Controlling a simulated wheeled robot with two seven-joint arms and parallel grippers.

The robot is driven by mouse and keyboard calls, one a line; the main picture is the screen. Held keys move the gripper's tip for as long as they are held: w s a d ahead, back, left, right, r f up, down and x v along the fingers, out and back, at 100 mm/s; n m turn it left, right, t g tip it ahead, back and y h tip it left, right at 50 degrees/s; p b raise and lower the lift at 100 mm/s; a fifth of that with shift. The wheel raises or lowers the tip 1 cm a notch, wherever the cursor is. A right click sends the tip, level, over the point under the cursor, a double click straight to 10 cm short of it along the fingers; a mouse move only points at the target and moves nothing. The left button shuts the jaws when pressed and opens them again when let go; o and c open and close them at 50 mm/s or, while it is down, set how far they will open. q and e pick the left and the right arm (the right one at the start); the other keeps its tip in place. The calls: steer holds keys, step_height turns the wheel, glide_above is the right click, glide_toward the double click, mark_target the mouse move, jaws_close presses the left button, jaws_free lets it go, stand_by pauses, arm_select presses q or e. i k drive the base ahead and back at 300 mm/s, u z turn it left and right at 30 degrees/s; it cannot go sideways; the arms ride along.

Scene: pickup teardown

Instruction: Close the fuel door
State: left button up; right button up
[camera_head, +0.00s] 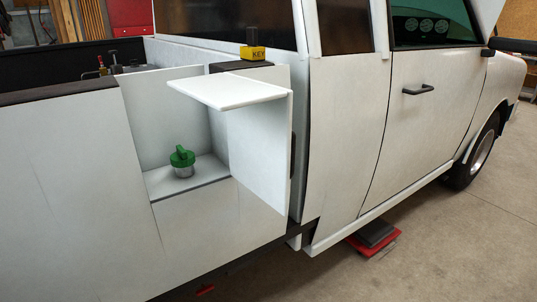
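The fuel door (258,148) is a white panel on the side of the white pickup. It stands open, swung out to the right of a square recess (167,112). A flat white plate (229,91) juts out level at the door's top edge, toward the left. A green fuel cap (182,157) with a grey base sits on the recess's floor. The door's hinge is hidden. Neither of my grippers is in view.
A yellow box marked KEY (253,53) stands on the truck's bed rail above the recess. The cab door (418,100) with its black handle is shut. A red and black object (374,238) lies on the floor under the truck's side. The floor at the lower right is clear.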

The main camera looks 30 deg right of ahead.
mark_target(262, 140)
steer(key=u, duration=2.65)
steer(key=k, duration=1.65)
steer(key=z, duration=2.15)
steer(key=i, duration=1)
steer(key=z, duration=1.05)
steer(key=k, duration=0.45)
steer(key=u, duration=0.05)
